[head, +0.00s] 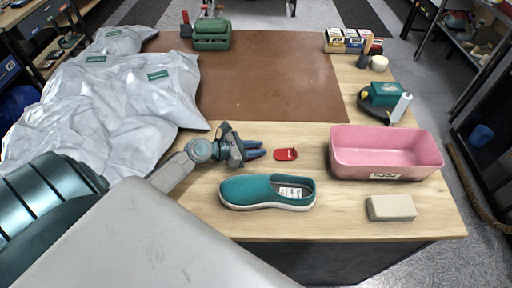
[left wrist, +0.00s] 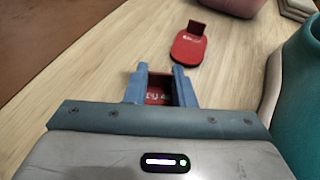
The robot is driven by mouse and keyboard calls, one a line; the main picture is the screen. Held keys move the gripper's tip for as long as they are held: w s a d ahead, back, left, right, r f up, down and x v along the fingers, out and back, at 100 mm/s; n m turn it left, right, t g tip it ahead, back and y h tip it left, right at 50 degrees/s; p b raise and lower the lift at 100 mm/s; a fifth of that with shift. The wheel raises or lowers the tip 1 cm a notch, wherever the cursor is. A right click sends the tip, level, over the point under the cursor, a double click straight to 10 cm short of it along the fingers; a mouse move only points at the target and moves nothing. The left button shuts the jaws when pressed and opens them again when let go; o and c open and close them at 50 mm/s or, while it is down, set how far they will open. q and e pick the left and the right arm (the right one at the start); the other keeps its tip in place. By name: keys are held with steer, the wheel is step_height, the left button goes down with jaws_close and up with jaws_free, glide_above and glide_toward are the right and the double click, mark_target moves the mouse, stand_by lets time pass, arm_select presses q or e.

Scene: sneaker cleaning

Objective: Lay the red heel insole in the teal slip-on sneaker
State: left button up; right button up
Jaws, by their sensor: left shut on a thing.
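The teal slip-on sneaker (head: 245,190) lies on the wooden table with its toe to the left and its opening to the right. A white printed patch shows inside it. A red heel insole (head: 287,155) lies flat on the table behind the shoe; it also shows in the left wrist view (left wrist: 188,48), with a raised tab. My left gripper (head: 256,150) is low over the table, left of that insole and behind the shoe. Its blue fingers (left wrist: 160,84) are shut on a second red piece with white lettering, partly hidden between them. My right gripper is out of view.
A pink bin (head: 385,172) stands to the right, with a beige block (head: 391,207) in front of it. Silvery bags (head: 120,85) cover the left side. A brown mat (head: 265,75) lies behind. The wood between shoe and bin is clear.

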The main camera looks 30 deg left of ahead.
arm_select(q)
steer(key=o, duration=0.7)
steer(key=shift+o, duration=1.2)
steer(key=shift+r, duration=0.1)
steer(key=shift+s+a, duration=0.2)
steer(key=shift+s, duration=0.1)
steer(key=b+v, duration=0.2)
steer(key=v, duration=0.6)
steer(key=shift+s+a+r, duration=0.2)
steer(key=shift+s, duration=0.1)
steer(key=shift+s+a+r, duration=0.25)
steer(key=shift+s+r, duration=0.15)
steer(key=shift+s+a+r+p, duration=0.2)
steer(key=shift+s+a+p, duration=0.2)
steer(key=shift+s+p, duration=0.15)
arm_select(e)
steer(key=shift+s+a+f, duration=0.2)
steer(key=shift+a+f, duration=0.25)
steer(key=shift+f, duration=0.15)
